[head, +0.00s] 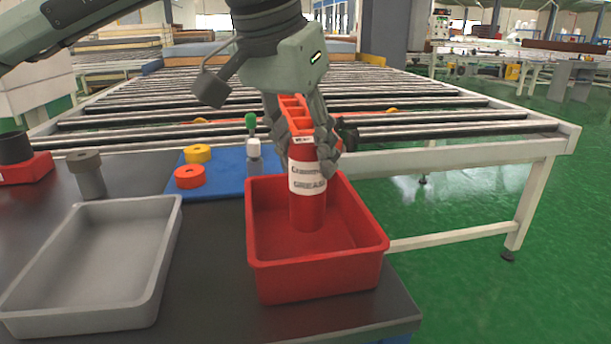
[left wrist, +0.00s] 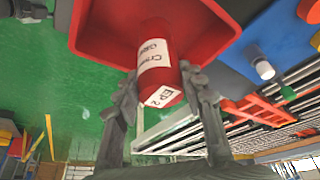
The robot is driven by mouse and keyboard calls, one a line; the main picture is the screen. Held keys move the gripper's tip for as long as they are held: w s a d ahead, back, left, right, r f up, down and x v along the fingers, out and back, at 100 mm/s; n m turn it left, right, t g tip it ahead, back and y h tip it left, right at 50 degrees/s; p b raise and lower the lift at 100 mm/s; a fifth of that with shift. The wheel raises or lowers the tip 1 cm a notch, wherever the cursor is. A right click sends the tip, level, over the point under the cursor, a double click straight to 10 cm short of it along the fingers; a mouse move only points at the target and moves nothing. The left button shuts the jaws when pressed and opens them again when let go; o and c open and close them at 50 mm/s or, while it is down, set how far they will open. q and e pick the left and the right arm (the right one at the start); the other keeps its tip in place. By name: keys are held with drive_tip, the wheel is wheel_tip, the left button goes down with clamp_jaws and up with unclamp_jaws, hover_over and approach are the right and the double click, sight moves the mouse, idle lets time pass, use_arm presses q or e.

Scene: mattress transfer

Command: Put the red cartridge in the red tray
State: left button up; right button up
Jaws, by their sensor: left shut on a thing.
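The red cartridge (head: 307,205) with a white grease label stands upright inside the outline of the red tray (head: 262,278). My left gripper (head: 311,150) is shut on the cartridge's upper end, from above. In the left wrist view the cartridge (left wrist: 156,62) sits between the two fingers (left wrist: 160,100), with the red tray (left wrist: 100,38) beyond it. I cannot tell whether its lower end touches the tray floor. The tray holds nothing else that I can see. My right gripper is not in view.
A grey tray (head: 95,318) stands to the left on the dark table (head: 215,250). A roller conveyor (head: 440,155) runs behind the table.

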sight(305, 173)
use_arm(q)
wheel_tip(305, 173, down, 4)
drive_tip(key=shift+r, duration=0.25)
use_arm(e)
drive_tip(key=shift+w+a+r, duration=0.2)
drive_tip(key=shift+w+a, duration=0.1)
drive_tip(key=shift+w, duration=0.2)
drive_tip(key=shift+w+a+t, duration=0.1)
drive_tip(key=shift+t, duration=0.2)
use_arm(q)
drive_tip(key=o, duration=1.3)
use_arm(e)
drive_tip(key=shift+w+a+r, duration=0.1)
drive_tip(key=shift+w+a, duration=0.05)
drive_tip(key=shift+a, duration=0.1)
use_arm(q)
drive_tip(key=shift+r, duration=0.2)
drive_tip(key=v, duration=1.1)
drive_tip(key=shift+r+p, duration=0.3)
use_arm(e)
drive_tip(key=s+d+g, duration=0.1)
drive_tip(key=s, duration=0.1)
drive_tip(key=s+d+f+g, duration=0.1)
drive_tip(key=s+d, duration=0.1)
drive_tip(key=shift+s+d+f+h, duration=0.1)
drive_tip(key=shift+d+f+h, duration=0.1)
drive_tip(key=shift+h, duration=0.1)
use_arm(q)
drive_tip(key=shift+s+a, duration=0.1)
